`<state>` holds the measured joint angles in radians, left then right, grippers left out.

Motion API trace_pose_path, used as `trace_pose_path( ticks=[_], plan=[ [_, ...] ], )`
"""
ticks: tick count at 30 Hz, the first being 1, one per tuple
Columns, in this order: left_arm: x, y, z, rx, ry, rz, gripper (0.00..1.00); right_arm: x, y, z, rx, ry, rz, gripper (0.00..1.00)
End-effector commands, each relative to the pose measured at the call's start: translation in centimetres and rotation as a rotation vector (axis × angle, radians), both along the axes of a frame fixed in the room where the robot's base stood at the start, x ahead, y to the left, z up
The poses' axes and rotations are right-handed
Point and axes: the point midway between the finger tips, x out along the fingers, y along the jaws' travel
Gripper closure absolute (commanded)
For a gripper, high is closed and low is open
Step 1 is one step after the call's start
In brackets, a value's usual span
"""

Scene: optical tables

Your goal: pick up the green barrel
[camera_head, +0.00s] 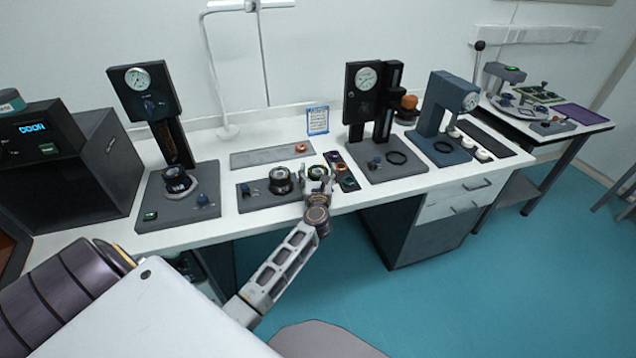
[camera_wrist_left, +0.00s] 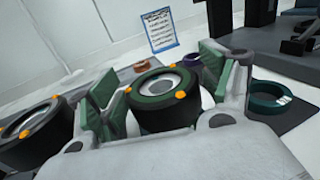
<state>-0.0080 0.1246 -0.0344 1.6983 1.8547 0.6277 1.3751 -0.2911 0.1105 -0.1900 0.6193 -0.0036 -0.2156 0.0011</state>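The green barrel (camera_wrist_left: 165,98) is a short dark cylinder with a green top ring, orange dots and a pale lens. It stands upright between my left gripper's green-padded fingers in the left wrist view. In the head view the green barrel (camera_head: 318,171) is partly hidden by the gripper. My left gripper (camera_head: 317,187) is at the bench's front edge. The left gripper (camera_wrist_left: 165,92) looks open, with a finger on each side of the barrel and small pale gaps beside it. Contact is hard to tell. My right gripper is not in view.
A similar dark barrel (camera_head: 280,180) stands close on the left. A narrow tray (camera_head: 350,183) with coloured rings lies just right. Gauge stands (camera_head: 150,105) and (camera_head: 365,110) rise on either side. A lamp (camera_head: 228,131) and a notice (camera_head: 318,120) are behind.

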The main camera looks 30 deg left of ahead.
Motion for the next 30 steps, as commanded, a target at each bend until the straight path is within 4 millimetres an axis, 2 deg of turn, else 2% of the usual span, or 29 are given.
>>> trace_pose_path(
  ticks=[1, 6, 9, 20, 26, 30],
  plan=[
    [0.0, 0.0, 0.0, 0.0, 0.0, 0.0, 0.33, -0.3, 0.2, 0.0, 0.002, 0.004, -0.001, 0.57],
    [0.0, 0.0, 0.0, 0.0, 0.0, 0.0, 0.55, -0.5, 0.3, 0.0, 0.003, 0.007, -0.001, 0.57],
    [0.0, 0.0, 0.1, 0.0, -0.002, 0.0, 0.65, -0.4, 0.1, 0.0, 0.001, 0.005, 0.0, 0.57],
    [0.0, 0.0, 0.5, -0.001, -0.003, 0.0, 0.65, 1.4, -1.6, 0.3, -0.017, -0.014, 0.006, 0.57],
    [0.0, -0.1, 2.2, -0.001, -0.004, 0.0, 0.65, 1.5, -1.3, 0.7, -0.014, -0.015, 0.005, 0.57],
    [0.0, 0.0, 4.1, -0.002, -0.005, 0.001, 0.65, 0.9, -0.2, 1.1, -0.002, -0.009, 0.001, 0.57]
  ],
)
